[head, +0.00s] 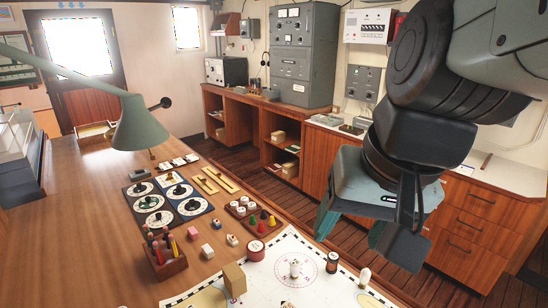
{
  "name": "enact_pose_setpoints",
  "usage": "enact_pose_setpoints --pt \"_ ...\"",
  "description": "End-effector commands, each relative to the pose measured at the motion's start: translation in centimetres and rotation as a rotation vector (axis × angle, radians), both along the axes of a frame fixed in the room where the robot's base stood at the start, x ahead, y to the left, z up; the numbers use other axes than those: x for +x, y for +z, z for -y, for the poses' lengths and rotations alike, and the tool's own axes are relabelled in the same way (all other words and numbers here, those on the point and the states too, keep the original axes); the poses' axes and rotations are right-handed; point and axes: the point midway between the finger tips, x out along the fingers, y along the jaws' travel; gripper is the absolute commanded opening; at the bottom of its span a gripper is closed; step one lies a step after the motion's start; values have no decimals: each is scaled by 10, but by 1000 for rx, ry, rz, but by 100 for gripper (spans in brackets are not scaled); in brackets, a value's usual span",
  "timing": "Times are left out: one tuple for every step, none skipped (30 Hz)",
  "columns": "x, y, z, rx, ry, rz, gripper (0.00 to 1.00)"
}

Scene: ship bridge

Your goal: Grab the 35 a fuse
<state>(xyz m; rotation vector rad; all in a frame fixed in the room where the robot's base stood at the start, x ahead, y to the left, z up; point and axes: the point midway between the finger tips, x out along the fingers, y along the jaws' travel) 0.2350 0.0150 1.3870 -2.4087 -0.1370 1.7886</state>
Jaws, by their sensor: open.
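No marking reading 35 A is legible, so I cannot tell which piece is the 35 A fuse. A small white upright piece (295,268) stands on the chart inside the printed circle. Another pale, round-topped piece (365,276) stands on the chart farther right. A dark tray (238,219) holds several white round pieces and coloured cones. My gripper (362,238) hangs at the right, pointing down, with its teal fingers apart and nothing seen between them. It appears above and apart from the small pieces.
The chart (215,285) covers the table's near edge. On or near it are a red-sided can (256,251), a dark can (332,264) and a wooden block (234,280). A pencil box (166,265), dial panels (150,203) and a green lamp (145,125) stand left.

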Motion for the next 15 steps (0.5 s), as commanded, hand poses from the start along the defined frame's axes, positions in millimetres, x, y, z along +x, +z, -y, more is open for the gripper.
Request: enact_pose_setpoints --pt "11 -12 -12 47 -13 -73 64" --pt "17 -18 -19 77 -23 -110 64" --pt "24 -26 -29 118 -38 -158 64" --pt "30 -32 -36 148 -51 -195 64" --pt "35 -38 -44 177 -64 -231 64" --pt "43 -47 -54 217 -83 -281 64" --pt "48 -54 -61 245 -98 -316 64" --pt "53 -62 -68 274 -115 -353 64" --pt "60 -71 -78 313 -140 -401 64" --pt "65 -79 -85 341 -159 -438 64" --pt "70 -87 -92 368 -178 -474 64" --pt "76 -98 -102 405 -206 -523 64" --pt "80 -107 -109 432 -229 -559 64" --pt "85 -116 -116 459 -252 -595 64" --pt "90 -128 -125 493 -284 -643 64"
